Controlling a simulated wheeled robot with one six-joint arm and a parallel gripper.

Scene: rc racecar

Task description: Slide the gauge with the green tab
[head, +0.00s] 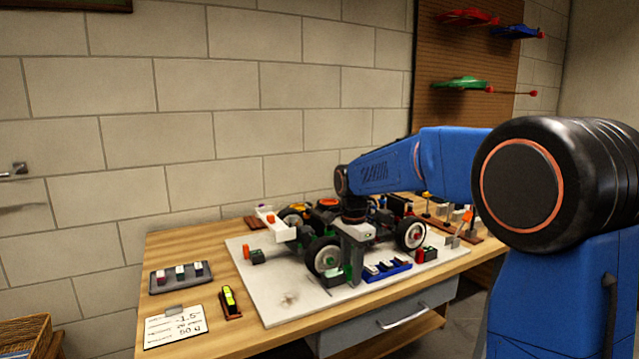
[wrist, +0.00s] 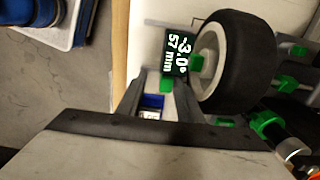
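The gauge's dark display (wrist: 177,52) stands beside a car wheel in the wrist view and reads -3.0° and 57 mm. The green tab (wrist: 167,83) shows just below the display, in the space between my gripper's fingers. My gripper (wrist: 160,88) is open, with a finger on either side of the tab; I cannot tell whether either finger touches it. In the head view my gripper (head: 352,280) points down at the near side of the racecar (head: 323,254), by its front wheel. There the gauge is mostly hidden behind my gripper.
The car stands on a pale board (head: 285,297) on the wooden table. A blue tray (head: 387,271) lies right of my gripper. A note card (head: 174,328), a yellow level (head: 228,299) and a grey tray (head: 180,277) with small blocks lie left.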

